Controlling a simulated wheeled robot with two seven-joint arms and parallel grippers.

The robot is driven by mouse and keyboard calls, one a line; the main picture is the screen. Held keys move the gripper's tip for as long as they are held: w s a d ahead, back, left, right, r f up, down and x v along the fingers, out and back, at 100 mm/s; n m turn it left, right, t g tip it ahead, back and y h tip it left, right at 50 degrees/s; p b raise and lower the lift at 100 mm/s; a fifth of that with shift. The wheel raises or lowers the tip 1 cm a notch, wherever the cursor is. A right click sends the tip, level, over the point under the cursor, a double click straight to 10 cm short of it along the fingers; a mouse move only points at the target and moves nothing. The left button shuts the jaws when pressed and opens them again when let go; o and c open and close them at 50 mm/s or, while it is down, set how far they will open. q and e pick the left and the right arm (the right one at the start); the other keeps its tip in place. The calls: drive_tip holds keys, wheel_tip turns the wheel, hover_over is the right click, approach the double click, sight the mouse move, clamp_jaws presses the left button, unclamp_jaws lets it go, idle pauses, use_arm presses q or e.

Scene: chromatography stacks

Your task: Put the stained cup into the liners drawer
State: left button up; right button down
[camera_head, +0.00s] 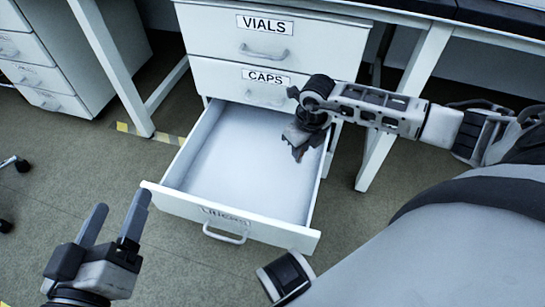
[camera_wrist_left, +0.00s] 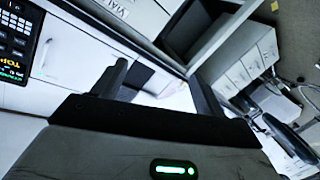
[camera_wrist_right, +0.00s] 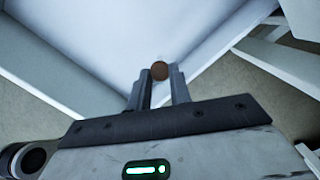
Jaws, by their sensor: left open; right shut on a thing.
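The liners drawer (camera_head: 268,232) is pulled open below the caps drawer, and its pale interior looks empty. My right gripper (camera_head: 303,150) reaches over the right part of the open drawer, pointing down. In the right wrist view it is shut on a small round brown thing (camera_wrist_right: 159,70), which I take to be the stained cup; only its brown round face shows between the fingertips. In the head view the gripper hides it. My left gripper (camera_head: 118,212) is open and empty, left of and in front of the drawer.
The vials drawer (camera_head: 310,38) and caps drawer (camera_head: 228,79) above are shut. A table leg (camera_head: 405,105) stands right of the drawers. Another white drawer cabinet (camera_head: 45,78) stands at the far left. The floor in front is clear.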

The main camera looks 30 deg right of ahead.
drive_tip(key=w+a+f+b, duration=0.1)
drive_tip(key=w+f+b, duration=0.1)
drive_tip(key=f, duration=0.1)
drive_tip(key=w+a+f+b, duration=0.1)
drive_tip(key=w+f+b, duration=0.1)
drive_tip(key=w+f, duration=0.1)
drive_tip(key=w+a+f+b, duration=0.1)
drive_tip(key=w+f+b, duration=0.1)
drive_tip(key=f+b, duration=0.1)
drive_tip(key=shift+w+a+f, duration=0.2)
drive_tip(key=shift+a+f, duration=0.05)
drive_tip(key=shift+f, duration=0.45)
use_arm(q)
wheel_tip(320, 180, up, 11)
drive_tip(key=m+t+h, duration=0.5)
drive_tip(key=m+h, duration=0.2)
drive_tip(key=m, duration=0.2)
drive_tip(key=shift+w+a+m, duration=0.2)
drive_tip(key=shift+w+m, duration=0.1)
drive_tip(key=shift+w, duration=0.15)
drive_tip(key=shift+f, duration=0.1)
use_arm(e)
drive_tip(key=shift+f, duration=0.15)
drive_tip(key=c, duration=1.3)
unclamp_jaws()
